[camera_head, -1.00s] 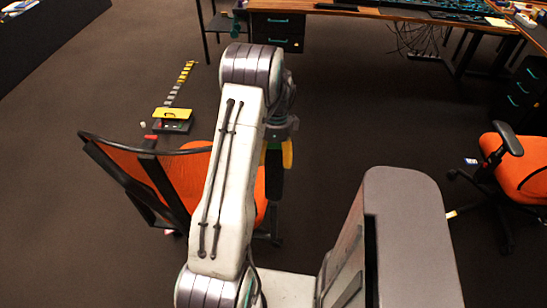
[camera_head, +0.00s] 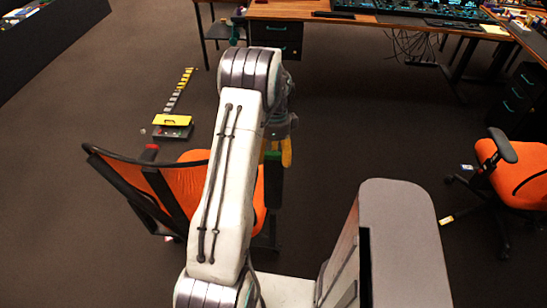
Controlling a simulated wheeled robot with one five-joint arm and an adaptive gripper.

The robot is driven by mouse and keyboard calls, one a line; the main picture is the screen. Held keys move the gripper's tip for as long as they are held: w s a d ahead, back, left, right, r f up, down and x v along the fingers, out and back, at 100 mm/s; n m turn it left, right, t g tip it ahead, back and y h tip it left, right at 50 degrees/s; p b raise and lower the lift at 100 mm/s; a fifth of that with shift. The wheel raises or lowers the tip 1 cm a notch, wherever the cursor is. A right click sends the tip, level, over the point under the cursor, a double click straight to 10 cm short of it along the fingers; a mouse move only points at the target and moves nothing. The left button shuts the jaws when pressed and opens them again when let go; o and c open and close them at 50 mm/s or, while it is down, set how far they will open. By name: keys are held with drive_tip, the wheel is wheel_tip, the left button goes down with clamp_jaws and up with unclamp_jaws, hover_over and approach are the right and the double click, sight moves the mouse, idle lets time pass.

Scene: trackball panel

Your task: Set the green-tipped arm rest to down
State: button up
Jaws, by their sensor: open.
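An orange chair (camera_head: 185,181) with a dark frame stands left of and behind my arm. The green-tipped arm rest (camera_head: 274,182) is a dark pad at the chair's right side, with green at its far end; my arm hides part of the link to the chair. I cannot tell from this view whether it is up or down. A red-tipped arm rest (camera_head: 151,151) shows at the chair's other side. My gripper (camera_head: 277,151) has yellow fingers, open, at the green end. The fingers overlap it in the picture; contact cannot be told.
A dark case with a yellow top (camera_head: 173,122) lies on the floor beyond the chair, with a yellow-and-grey strip behind it. A wooden desk (camera_head: 330,22) with drawers and consoles stands at the back. Another orange chair (camera_head: 520,170) is at the right. The middle floor is clear.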

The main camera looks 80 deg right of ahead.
drive_tip(key=shift+d+r+p, duration=0.2)
drive_tip(key=shift+r+p, duration=0.45)
drive_tip(key=shift+r, duration=0.3)
drive_tip(key=shift+d+r+p, duration=0.15)
drive_tip(key=shift+r+p, duration=0.5)
drive_tip(key=shift+r, duration=0.3)
drive_tip(key=shift+c, duration=0.3)
